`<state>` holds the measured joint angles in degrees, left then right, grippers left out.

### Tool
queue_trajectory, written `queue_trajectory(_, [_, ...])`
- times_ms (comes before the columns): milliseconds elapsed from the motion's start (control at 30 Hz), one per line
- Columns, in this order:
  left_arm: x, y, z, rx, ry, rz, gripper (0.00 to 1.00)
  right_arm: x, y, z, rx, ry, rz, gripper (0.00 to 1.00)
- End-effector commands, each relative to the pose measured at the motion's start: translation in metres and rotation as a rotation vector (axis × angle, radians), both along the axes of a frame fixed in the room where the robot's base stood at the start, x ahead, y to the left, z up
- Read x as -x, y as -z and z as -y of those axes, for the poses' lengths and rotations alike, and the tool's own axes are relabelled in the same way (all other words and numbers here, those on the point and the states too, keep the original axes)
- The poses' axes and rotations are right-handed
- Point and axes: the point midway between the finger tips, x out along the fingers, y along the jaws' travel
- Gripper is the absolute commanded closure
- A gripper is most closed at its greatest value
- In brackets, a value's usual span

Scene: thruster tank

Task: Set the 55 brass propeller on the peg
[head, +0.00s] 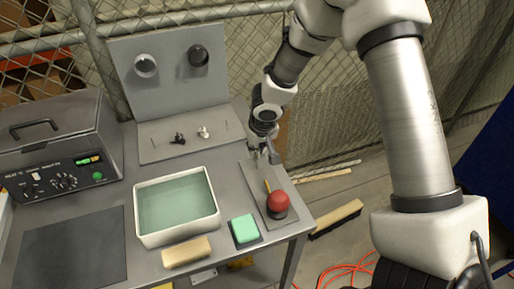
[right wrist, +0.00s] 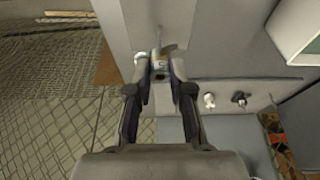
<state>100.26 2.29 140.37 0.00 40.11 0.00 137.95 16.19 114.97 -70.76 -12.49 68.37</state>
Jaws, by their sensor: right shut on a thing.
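My right gripper (head: 264,156) is over the grey strip at the right side of the bench. In the right wrist view, my right gripper (right wrist: 161,78) is shut on a small piece (right wrist: 159,63) with a pale face and a dark mark. Its shape is mostly hidden between the fingers, so I cannot tell whether it is the brass propeller. A dark small part (head: 179,138) and a pale small part (head: 203,132) stand on the grey plate at the back; both show in the right wrist view. I cannot make out a bare peg clearly. My left gripper is not in view.
A white basin (head: 140,222) of greenish liquid stands mid-bench. A grey heater box (head: 55,150) is at left, an upright panel (head: 165,90) with two rings behind. A red-topped object (head: 277,201), green block (head: 244,229) and tan brush (head: 187,251) lie near the front.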

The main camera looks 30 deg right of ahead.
Motion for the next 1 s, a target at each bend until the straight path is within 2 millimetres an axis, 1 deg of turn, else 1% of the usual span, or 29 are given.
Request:
queue_trajectory(100, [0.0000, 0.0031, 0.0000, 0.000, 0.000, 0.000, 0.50, -0.0002, 0.0009, -0.0002, 0.001, -0.001, 0.001, 1.00])
queue_trajectory(567, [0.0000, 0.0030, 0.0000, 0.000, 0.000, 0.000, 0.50, -0.0001, 0.0006, -0.0002, 0.000, -0.001, 0.000, 1.00])
queue_trajectory(1000, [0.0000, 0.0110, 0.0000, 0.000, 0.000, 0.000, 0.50, -0.0002, 0.0073, -0.0002, 0.001, -0.001, 0.001, 1.00])
